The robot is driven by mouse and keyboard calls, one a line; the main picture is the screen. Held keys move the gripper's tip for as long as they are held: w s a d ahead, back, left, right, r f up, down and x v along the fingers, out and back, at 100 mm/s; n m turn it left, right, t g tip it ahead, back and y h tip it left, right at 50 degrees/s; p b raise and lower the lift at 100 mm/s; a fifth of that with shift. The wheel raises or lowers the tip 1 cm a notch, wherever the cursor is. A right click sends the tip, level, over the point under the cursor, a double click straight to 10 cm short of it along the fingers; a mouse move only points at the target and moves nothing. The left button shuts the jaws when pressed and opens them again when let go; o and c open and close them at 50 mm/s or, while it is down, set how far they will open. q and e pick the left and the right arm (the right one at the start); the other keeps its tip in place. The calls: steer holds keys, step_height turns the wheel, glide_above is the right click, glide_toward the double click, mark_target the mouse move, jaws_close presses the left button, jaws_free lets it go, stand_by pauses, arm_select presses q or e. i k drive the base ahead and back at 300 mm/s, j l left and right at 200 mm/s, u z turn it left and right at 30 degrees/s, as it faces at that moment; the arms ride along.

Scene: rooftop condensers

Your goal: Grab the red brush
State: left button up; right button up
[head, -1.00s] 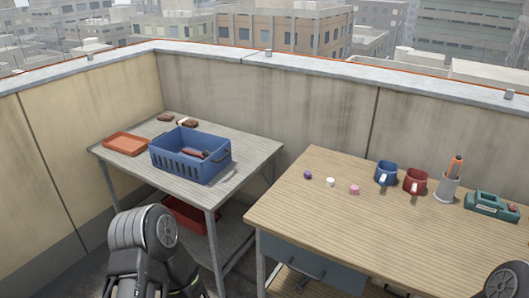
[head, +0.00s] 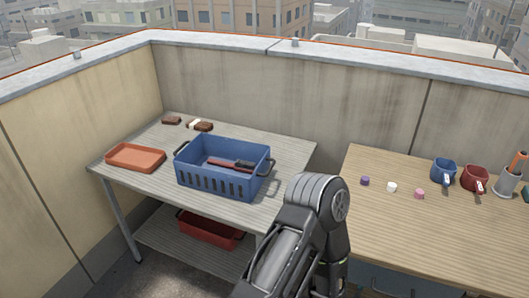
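A blue crate (head: 210,182) with slotted walls and dark handles stands on the grey table at the left. Inside it lies a long red object with a dark part (head: 230,164). It may be the red brush, but the crate walls partly hide it and I cannot tell its shape. One of my arms rises from the bottom centre, to the right of the crate and in front of the table's right corner. Neither gripper shows in the head view.
An orange tray (head: 135,157) and brown blocks (head: 203,127) lie on the grey table (head: 150,183). A red bin (head: 209,230) sits on its lower shelf. The wooden table (head: 400,230) at right holds small caps (head: 391,187), a blue mug (head: 443,171) and a red mug (head: 474,178).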

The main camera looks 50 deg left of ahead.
mark_target(246, 166)
steer(key=k+j, duration=0.15)
steer(key=j, duration=0.3)
steer(key=k+j+z, duration=0.1)
steer(key=j, duration=0.3)
steer(key=k+j, duration=0.15)
steer(key=j, duration=0.3)
steer(key=k+j+z, duration=0.1)
steer(key=j, duration=0.3)
steer(key=k+j, duration=0.2)
steer(key=j, duration=0.2)
steer(key=k+j+z, duration=0.1)
steer(key=j, duration=0.35)
steer(key=k+j, duration=0.25)
steer(key=j+z, duration=0.05)
steer(key=j, duration=0.1)
